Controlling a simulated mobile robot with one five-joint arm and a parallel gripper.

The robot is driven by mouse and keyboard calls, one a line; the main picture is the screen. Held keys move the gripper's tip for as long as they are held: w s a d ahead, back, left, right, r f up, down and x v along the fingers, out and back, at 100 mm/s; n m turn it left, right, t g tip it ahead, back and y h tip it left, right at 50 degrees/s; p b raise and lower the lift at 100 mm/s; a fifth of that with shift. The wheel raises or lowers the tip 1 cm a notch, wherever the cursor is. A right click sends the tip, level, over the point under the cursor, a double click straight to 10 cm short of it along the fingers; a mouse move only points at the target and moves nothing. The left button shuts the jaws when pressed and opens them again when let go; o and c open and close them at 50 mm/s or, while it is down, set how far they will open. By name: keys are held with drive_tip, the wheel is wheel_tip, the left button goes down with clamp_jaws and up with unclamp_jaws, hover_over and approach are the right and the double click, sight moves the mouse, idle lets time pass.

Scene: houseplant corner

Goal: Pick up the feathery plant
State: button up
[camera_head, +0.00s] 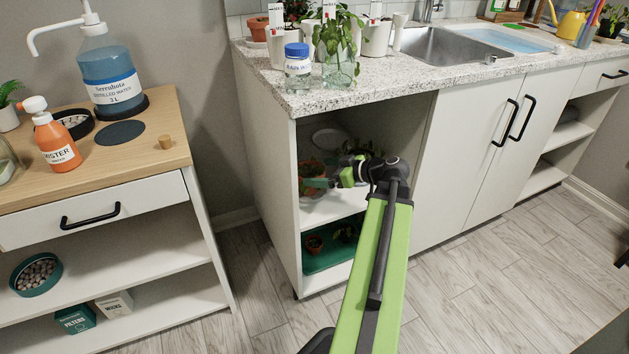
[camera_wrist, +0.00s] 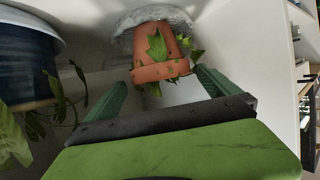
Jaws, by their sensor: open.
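In the wrist view a terracotta pot (camera_wrist: 158,70) with pointed green leaves (camera_wrist: 157,45) appears upside down, its rim towards my gripper (camera_wrist: 160,80). A pale grey, rough-looking saucer (camera_wrist: 125,30) lies behind it. My gripper is open, its two green fingers spread to either side of the pot's rim, apart from it or just short of it. In the head view my gripper (camera_head: 316,183) reaches into the open cupboard shelf beside a terracotta pot (camera_head: 308,168), partly hidden. I cannot tell whether this is the feathery plant; its leaves look broad.
A dark blue pot (camera_wrist: 25,65) with trailing leaves stands close on the left in the wrist view. The shelf (camera_head: 330,207) and side panel (camera_head: 282,190) bound the space. A lower green tray (camera_head: 325,257) holds more plants. The floor (camera_head: 480,290) is clear.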

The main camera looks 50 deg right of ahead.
sight(309, 173)
drive_tip(key=b+x, duration=0.1)
drive_tip(key=x, duration=0.1)
drive_tip(key=b+x, duration=0.1)
drive_tip(key=x, duration=0.2)
drive_tip(key=shift+s+f, duration=0.15)
drive_tip(key=shift+f, duration=0.3)
drive_tip(key=c, duration=1.7)
drive_tip(key=shift+r, duration=0.2)
drive_tip(key=shift+r+p, duration=0.3)
wheel_tip(309, 173, up, 4)
drive_tip(key=p, duration=0.3)
drive_tip(key=shift+f+p, duration=0.15)
drive_tip(key=shift+p, duration=0.2)
drive_tip(key=d+r+p, duration=0.2)
drive_tip(key=d, duration=0.2)
drive_tip(key=d+r+p, duration=0.2)
drive_tip(key=d, duration=0.1)
drive_tip(key=d+r+p, duration=0.2)
drive_tip(key=d, duration=0.2)
drive_tip(key=shift+d+r, duration=0.2)
drive_tip(key=shift+d, duration=0.15)
